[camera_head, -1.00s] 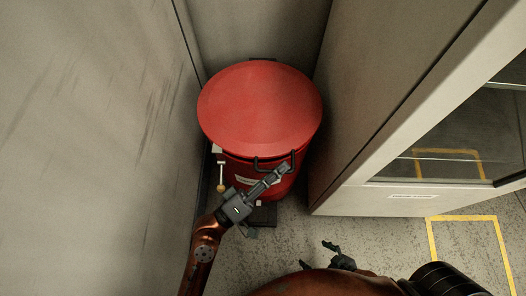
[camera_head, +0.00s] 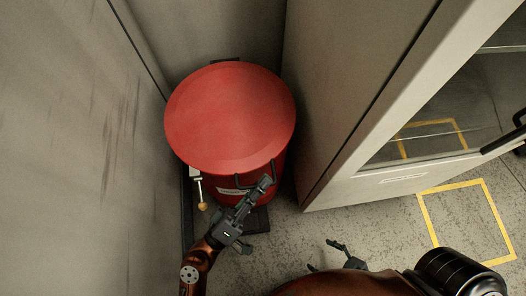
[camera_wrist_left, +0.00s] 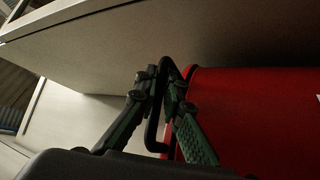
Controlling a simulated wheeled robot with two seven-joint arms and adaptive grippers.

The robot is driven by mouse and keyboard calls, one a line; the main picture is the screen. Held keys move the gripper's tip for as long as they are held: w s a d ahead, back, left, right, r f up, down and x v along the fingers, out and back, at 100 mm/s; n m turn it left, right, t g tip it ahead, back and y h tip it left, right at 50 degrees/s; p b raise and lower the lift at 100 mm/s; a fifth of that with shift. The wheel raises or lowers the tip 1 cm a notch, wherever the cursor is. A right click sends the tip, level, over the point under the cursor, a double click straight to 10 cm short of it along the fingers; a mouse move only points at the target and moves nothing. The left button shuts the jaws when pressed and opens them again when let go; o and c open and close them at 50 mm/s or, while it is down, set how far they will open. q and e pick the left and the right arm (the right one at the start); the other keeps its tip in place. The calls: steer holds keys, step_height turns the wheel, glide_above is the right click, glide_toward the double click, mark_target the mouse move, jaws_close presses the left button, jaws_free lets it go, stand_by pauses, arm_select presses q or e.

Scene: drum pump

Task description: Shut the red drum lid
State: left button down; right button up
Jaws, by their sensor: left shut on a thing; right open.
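The red drum (camera_head: 272,190) stands in the corner between the left wall and a pale cabinet. Its round red lid (camera_head: 230,115) covers the top and looks nearly level; I cannot tell whether a small gap remains at the rim. A bent black handle (camera_wrist_left: 153,135) sticks out at the front below the lid edge. My left gripper (camera_head: 266,184) is at the drum's front right, and in the left wrist view its fingers (camera_wrist_left: 162,95) are shut on this handle. My right gripper (camera_head: 337,250) is low, away from the drum, open and empty, partly hidden by my arm.
A pale cabinet (camera_head: 345,110) with a glass front rises close to the drum's right. The left wall (camera_head: 85,150) is close on the other side. A small tap-like fitting (camera_head: 201,195) hangs at the drum's left. Speckled floor (camera_head: 390,230) with yellow markings is clear at right.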

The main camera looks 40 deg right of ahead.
arm_select(q)
steer(key=shift+s+f, duration=0.1)
steer(key=shift+f, duration=0.65)
steer(key=c, duration=2.2)
jaws_free()
steer(key=shift+c, duration=0.2)
steer(key=shift+o, duration=0.8)
steer(key=shift+r, duration=0.2)
steer(key=v, duration=1.2)
steer(key=shift+r, duration=0.15)
